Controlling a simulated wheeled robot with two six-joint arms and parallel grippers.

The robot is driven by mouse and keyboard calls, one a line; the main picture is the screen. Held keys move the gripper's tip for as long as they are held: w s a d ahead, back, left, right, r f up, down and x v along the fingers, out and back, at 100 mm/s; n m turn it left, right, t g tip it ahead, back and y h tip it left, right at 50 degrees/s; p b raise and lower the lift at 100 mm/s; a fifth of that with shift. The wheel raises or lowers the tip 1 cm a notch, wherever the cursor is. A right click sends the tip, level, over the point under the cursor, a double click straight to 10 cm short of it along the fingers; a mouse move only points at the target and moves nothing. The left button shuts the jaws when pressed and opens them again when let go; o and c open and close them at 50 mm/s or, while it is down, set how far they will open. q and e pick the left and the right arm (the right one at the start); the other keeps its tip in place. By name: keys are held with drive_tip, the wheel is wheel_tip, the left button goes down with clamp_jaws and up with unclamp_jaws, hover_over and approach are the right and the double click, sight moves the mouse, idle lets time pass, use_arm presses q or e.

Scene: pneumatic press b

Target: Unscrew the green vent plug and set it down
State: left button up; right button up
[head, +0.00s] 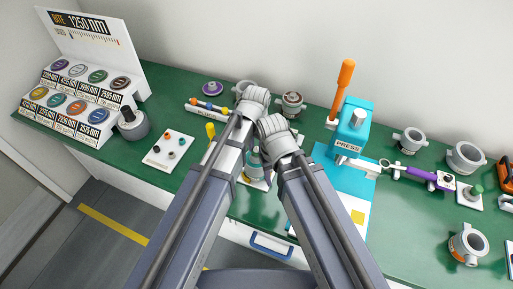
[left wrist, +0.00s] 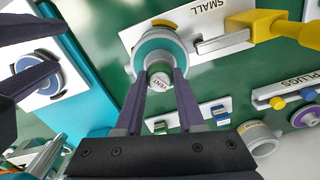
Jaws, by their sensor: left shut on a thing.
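The vent plug (left wrist: 159,76), with VENT lettering on a pale face and green showing at its side, is in the left wrist view. My left gripper (left wrist: 160,82) is shut on it, one finger on each side. The plug is at the end of a round grey part with a teal ring (left wrist: 150,48); I cannot tell if its thread is still engaged. In the head view that part (head: 255,160) shows between my arms, which hide the plug. My right gripper (left wrist: 38,62) shows at the left wrist view's left edge, its dark fingers apart and empty.
A blue disc on a white plate (left wrist: 57,85) appears behind my right fingers. The plugs rack (left wrist: 285,92) is close by. The teal press (head: 350,120) stands right of my arms.

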use_arm(q)
drive_tip(key=o, duration=0.7)
drive_tip(key=shift+o, duration=0.2)
drive_tip(key=m, duration=1.2)
